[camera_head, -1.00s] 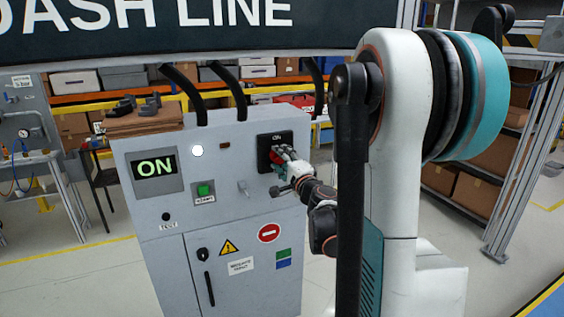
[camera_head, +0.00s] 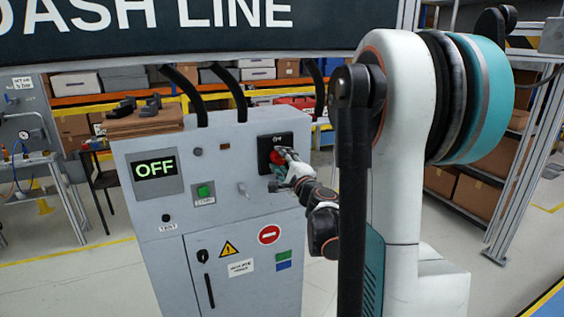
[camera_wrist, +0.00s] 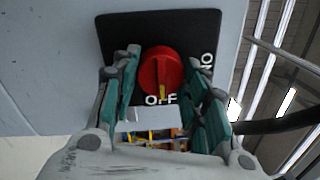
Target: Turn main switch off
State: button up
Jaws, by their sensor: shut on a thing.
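The main switch is a red rotary knob (camera_wrist: 160,72) on a black plate (camera_wrist: 190,24) on the grey cabinet. In the wrist view the yellow mark on the knob points at the word OFF. My gripper (camera_wrist: 168,84) has its teal-padded fingers on either side of the knob, shut on it. In the head view my gripper (camera_head: 284,163) is at the black plate (camera_head: 266,142), partly covering the red knob (camera_head: 274,157). The cabinet's display (camera_head: 156,168) reads OFF in green letters.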

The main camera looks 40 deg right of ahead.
jog(key=o, duration=1.1)
jog(key=shift+c, duration=0.2)
jog(key=v, duration=1.2)
